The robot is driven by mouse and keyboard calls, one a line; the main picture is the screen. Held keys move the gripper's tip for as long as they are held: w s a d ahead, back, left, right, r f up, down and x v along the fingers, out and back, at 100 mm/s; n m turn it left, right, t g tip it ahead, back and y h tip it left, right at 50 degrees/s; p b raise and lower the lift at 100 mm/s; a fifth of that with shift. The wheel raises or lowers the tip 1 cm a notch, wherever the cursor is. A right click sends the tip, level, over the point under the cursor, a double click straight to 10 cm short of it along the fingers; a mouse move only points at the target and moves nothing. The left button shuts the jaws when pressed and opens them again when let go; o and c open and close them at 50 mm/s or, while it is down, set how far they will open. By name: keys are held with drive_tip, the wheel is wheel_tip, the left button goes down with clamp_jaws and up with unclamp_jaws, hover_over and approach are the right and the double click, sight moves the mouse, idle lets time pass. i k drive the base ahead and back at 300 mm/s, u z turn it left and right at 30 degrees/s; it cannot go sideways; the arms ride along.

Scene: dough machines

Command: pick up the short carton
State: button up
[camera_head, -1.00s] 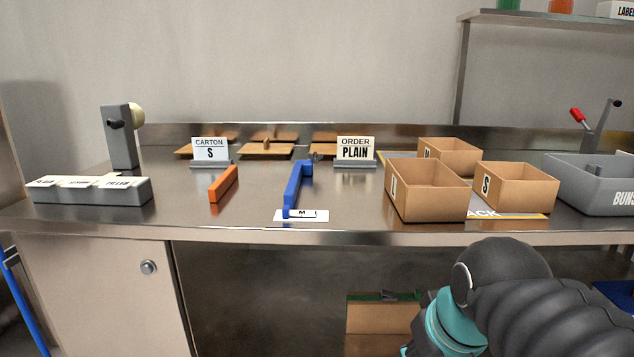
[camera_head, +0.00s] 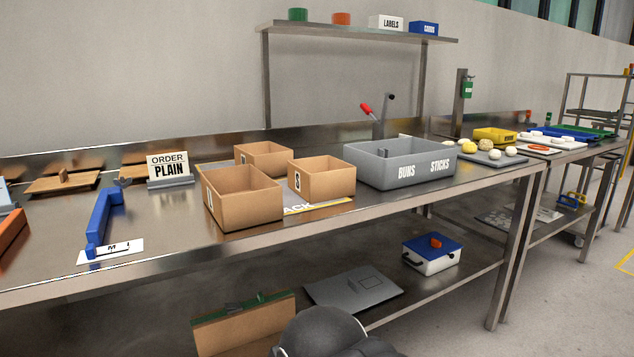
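The short carton (camera_head: 328,184) is an open brown box marked S. It stands upright on the steel counter, over the right part of the mat lettered "ACK", and looks empty as far as I see inside. A larger open carton (camera_head: 250,211), its letter probably L, stands to its left and nearer the front edge. A third open carton (camera_head: 264,160) stands behind these two. My gripper is not in view. Only a dark rounded part of my arm shows at the bottom edge, well below the counter top.
A grey bin (camera_head: 399,166) lettered BUNS and STICKS stands right of the short carton. The ORDER PLAIN sign (camera_head: 169,169) and a blue bar-shaped tool (camera_head: 104,218) are to the left. Bare counter lies between the tool and the large carton. A lower shelf holds a blue-lidded box (camera_head: 431,255).

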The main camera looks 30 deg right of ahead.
sight(318, 180)
drive_tip(key=z, duration=1.9)
drive_tip(key=k, duration=0.45)
drive_tip(key=u, duration=1.3)
